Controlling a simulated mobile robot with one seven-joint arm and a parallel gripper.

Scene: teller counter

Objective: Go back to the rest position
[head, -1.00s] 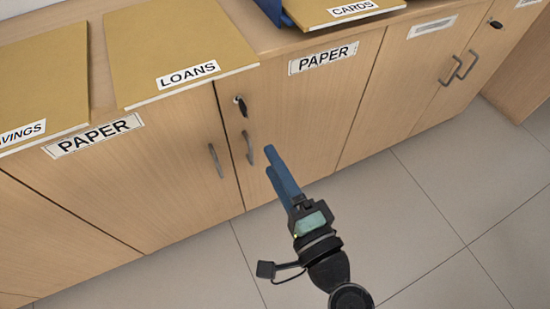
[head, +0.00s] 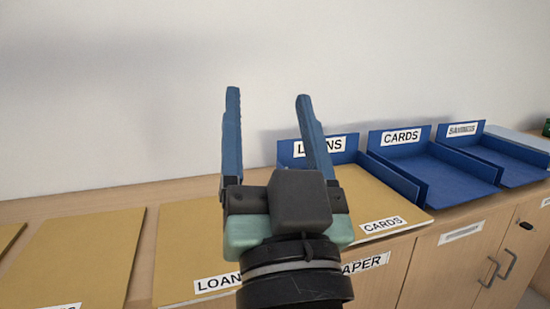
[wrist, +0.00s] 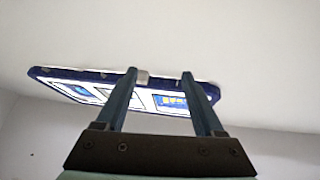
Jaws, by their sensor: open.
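My gripper (head: 270,100) is open and empty in the head view. Its two blue fingers point up in front of the white wall, with the counter (head: 180,195) behind and below. In the wrist view the fingers (wrist: 157,75) are spread apart with nothing between them close by. Beyond them a blue-framed sign or board (wrist: 62,88) shows high up against a pale surface; its text is unreadable.
Blue trays labelled LOANS (head: 345,145), CARDS (head: 450,180) and SAVINGS (head: 515,165) stand at the right. Cabinet doors (head: 440,270) are below. The space above the counter is clear.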

